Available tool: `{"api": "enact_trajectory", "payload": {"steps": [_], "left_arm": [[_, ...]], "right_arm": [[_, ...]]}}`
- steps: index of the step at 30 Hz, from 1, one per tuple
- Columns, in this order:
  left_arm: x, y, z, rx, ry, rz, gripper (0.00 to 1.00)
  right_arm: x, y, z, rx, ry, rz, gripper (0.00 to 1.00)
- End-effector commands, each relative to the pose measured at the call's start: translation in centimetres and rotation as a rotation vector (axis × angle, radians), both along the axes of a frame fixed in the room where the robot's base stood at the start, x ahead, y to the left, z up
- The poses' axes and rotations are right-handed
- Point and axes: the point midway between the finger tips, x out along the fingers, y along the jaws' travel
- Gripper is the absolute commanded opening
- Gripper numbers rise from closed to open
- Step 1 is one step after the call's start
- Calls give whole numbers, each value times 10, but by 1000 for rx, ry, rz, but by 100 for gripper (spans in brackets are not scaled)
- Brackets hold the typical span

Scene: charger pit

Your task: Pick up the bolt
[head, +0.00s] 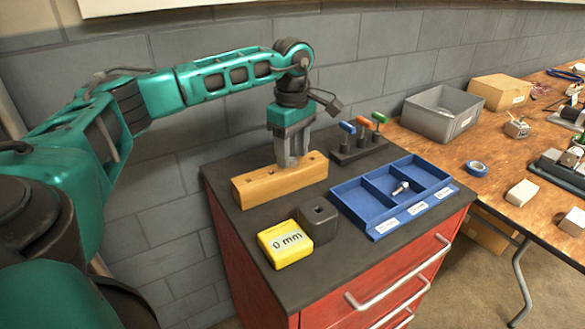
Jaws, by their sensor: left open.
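The bolt (400,188) is small and silvery. It lies in the middle compartment of the blue tray (376,232). My left gripper (289,164) points down at the wooden block (262,190), left of the tray and apart from the bolt. Its grey fingers overlap the block's top in the picture; whether they touch it I cannot tell. It is open, and I see no object between the fingers. My right gripper is not in view.
A yellow box marked 0 mm (285,245) and a dark block with a hole (318,220) stand in front. A rack of coloured-handle tools (357,150) stands behind the tray. A cluttered wooden bench (490,150) is at right.

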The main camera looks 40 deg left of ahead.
Motion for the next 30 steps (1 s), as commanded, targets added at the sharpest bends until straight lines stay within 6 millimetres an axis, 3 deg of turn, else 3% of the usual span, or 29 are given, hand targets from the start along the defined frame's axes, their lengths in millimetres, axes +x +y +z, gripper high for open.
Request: {"api": "enact_trajectory", "payload": {"steps": [9,25,30], "left_arm": [[0,0,-8,0,-2,0,52],[0,0,-8,-1,-2,0,2],[0,0,-7,-1,-2,0,0]], "right_arm": [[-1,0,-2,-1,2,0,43],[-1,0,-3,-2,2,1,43],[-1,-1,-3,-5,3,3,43]]}}
